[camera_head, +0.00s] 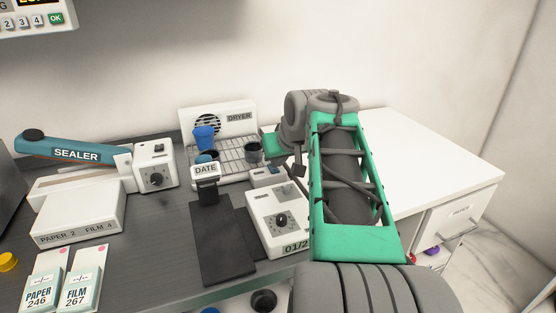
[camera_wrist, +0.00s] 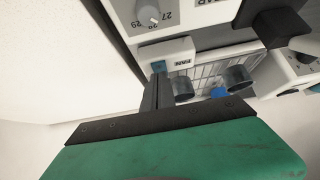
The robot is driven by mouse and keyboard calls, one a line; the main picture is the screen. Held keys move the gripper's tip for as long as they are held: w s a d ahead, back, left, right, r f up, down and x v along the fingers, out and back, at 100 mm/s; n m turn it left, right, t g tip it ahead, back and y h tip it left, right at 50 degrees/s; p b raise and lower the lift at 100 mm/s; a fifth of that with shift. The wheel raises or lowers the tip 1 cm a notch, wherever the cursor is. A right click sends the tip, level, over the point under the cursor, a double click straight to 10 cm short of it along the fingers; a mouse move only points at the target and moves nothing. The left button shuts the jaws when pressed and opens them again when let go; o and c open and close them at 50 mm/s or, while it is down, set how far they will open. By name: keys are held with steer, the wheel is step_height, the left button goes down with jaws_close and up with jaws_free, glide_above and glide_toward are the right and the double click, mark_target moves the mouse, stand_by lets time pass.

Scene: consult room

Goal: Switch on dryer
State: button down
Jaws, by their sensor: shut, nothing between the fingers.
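The dryer (camera_head: 235,117) is a white unit with a round fan grille and a "DRYER" label, at the back of the dark counter. A small white switch box (camera_head: 264,181) sits at the rack's front right; in the wrist view the box (camera_wrist: 180,53) shows a blue switch (camera_wrist: 159,67) and a small label. My gripper (camera_wrist: 158,77) is shut and empty, its fingertips at or just short of the blue switch; I cannot tell whether they touch. The fingers partly cover the switch.
The sealer (camera_head: 75,153) is at left. A bare white cabinet top (camera_head: 430,160) lies to the right.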

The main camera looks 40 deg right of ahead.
steer(key=p+v, duration=0.4)
steer(key=v, duration=0.9)
steer(key=shift+s, duration=0.2)
